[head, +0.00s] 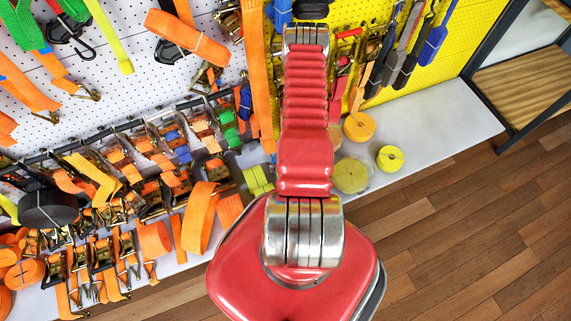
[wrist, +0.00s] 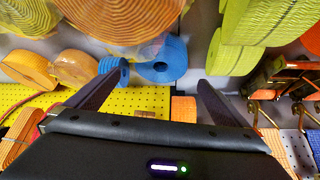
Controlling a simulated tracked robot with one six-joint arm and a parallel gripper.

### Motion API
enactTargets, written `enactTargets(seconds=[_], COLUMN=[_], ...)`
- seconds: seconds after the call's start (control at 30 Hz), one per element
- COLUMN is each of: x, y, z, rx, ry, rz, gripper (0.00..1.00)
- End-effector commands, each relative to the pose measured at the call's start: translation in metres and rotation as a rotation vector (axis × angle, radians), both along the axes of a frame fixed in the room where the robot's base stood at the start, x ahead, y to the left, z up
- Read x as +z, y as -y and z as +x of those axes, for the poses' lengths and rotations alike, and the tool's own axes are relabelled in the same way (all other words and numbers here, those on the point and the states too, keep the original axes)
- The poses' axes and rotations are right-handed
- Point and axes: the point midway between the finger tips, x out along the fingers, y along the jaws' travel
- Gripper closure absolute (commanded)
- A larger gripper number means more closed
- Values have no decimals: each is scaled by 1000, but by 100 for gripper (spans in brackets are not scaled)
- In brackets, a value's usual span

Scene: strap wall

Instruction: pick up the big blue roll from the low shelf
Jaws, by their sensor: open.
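The big blue roll (wrist: 165,60) shows in the wrist view, upper middle, with its round face and a dark centre hole turned partly toward the camera. A smaller blue roll (wrist: 113,66) is just to its left, partly behind my left finger. My gripper (wrist: 159,79) is open, with its two dark fingers spread on either side of the big blue roll in the picture. Nothing is seen between the fingers at close range, and the roll appears beyond the tips. In the head view my red arm hides the gripper, and the big blue roll cannot be made out.
The wrist view shows a large orange roll (wrist: 125,18) above, orange rolls (wrist: 30,68) at left and yellow-green rolls (wrist: 237,55) at right. In the head view, a yellow roll (head: 390,158) and an orange roll (head: 359,126) sit on the pale shelf (head: 440,125). Wooden floor at right is clear.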

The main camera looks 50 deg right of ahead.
Motion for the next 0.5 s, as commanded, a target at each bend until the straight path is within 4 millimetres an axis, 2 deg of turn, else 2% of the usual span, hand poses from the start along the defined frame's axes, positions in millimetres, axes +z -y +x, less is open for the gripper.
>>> enactTargets(seconds=[0.3, 0.5], x=[-40, -55], y=[14, 20], z=[17, 24], rx=[2, 1], ry=[-1, 0], rz=[1, 1], gripper=[0, 0])
